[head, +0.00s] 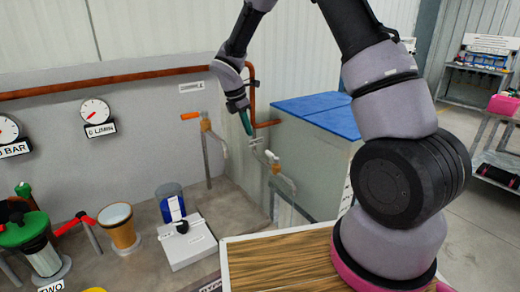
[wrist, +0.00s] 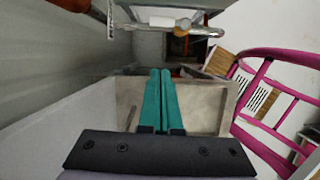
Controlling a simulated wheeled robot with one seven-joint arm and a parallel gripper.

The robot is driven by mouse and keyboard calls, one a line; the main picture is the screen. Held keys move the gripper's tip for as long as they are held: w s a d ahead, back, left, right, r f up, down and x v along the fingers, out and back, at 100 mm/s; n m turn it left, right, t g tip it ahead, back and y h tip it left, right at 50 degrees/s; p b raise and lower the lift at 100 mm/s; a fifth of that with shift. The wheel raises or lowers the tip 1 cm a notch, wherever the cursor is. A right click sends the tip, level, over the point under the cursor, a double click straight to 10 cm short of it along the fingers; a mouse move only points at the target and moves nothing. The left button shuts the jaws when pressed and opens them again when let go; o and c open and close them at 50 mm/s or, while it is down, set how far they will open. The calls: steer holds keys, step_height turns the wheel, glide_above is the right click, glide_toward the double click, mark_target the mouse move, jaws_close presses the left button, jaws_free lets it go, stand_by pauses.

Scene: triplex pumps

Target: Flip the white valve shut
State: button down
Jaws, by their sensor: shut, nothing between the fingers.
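The white valve (head: 271,157) sits on a grey pipe in front of the blue-topped tank, with a brass body below its white handle. In the wrist view, the white handle (wrist: 161,21) lies along the pipe near the top of the picture, beside the brass body (wrist: 182,27). My gripper (head: 249,131) is up and to the left of the valve in the head view, pointing downward. Its teal fingers (wrist: 160,72) are together and empty. In the wrist view a gap shows between the fingertips and the valve; I see no contact.
The tank with a blue lid (head: 318,105) stands just right of the valve. An orange-handled valve (head: 190,116) is to the left. A copper pipe (head: 110,82) runs along the wall. A white box (head: 188,243) and a blue cylinder (head: 170,200) stand on the bench.

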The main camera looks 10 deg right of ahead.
mark_target(270, 155)
steer(key=w+d+f, duration=0.2)
steer(key=d+f, duration=0.4)
steer(key=f, duration=0.4)
steer(key=shift+w+f, duration=0.25)
